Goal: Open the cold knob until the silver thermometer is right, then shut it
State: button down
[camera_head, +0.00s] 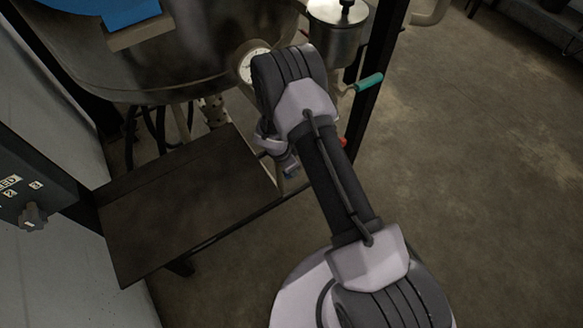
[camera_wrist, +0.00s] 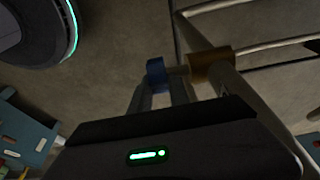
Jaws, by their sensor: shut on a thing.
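A blue knob (camera_wrist: 157,72) shows in the wrist view on a short stem beside a brown valve body (camera_wrist: 210,66). My gripper (camera_wrist: 163,88) is shut on the blue knob, its two fingers reaching up to it. In the head view my gripper (camera_head: 288,163) is low beside the tank, partly hidden by my arm, and the knob is hard to make out there. A round dial with a white face and silver rim (camera_head: 252,64) is on the tank's front. My arm covers part of its right side, and its needle is too small to read.
The steel tank (camera_head: 180,68) stands at the upper left, above a dark platform (camera_head: 190,190). A green handle (camera_head: 369,82) sticks out near a dark post. A control box with a knob (camera_head: 33,215) is at the left edge. Pipes run beside the valve. Floor at right is clear.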

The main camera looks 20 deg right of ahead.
jog(key=shift+s+f, duration=0.1)
jog(key=c, duration=1.2)
grip_release()
jog(key=shift+c, duration=0.2)
